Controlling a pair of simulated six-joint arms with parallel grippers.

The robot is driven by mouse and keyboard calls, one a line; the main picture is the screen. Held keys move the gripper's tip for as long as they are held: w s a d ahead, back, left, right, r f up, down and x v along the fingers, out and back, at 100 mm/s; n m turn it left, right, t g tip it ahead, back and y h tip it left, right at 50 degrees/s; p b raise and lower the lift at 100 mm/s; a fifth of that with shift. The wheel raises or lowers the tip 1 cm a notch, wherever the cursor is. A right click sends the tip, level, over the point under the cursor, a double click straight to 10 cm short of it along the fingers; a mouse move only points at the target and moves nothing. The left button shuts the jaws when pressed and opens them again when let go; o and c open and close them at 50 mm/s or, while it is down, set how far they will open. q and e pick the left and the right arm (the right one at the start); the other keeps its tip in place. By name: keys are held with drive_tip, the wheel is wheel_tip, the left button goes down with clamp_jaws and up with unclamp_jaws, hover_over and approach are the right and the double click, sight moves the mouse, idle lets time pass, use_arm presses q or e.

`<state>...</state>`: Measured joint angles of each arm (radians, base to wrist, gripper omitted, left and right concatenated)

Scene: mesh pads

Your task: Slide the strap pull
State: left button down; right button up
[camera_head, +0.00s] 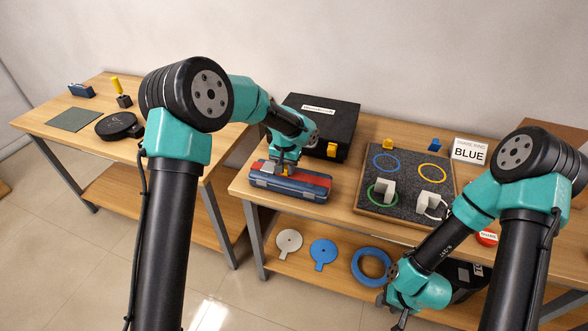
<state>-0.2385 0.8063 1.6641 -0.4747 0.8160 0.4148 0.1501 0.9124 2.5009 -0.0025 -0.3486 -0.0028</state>
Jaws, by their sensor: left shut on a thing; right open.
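A flat blue case (290,193) with a red top (315,181) lies near the front left of the right-hand table. My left gripper (284,171) points down over the case, shut on a small part at its top. That part is mostly hidden by the fingers, so I cannot tell for sure that it is the strap pull. A grey piece shows beside the fingers on the case. My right gripper (399,322) is open, low at the bottom edge of the view, in front of the table and away from the case.
A black case (315,115) stands behind my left gripper. A dark board (405,192) with coloured rings and white blocks lies to the right, near a "BLUE" sign (470,151). Discs and a blue ring (371,267) lie on the lower shelf.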

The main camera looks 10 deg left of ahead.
use_arm(q)
drive_tip(key=shift+a, duration=0.1)
drive_tip(key=c, duration=0.8)
unclamp_jaws()
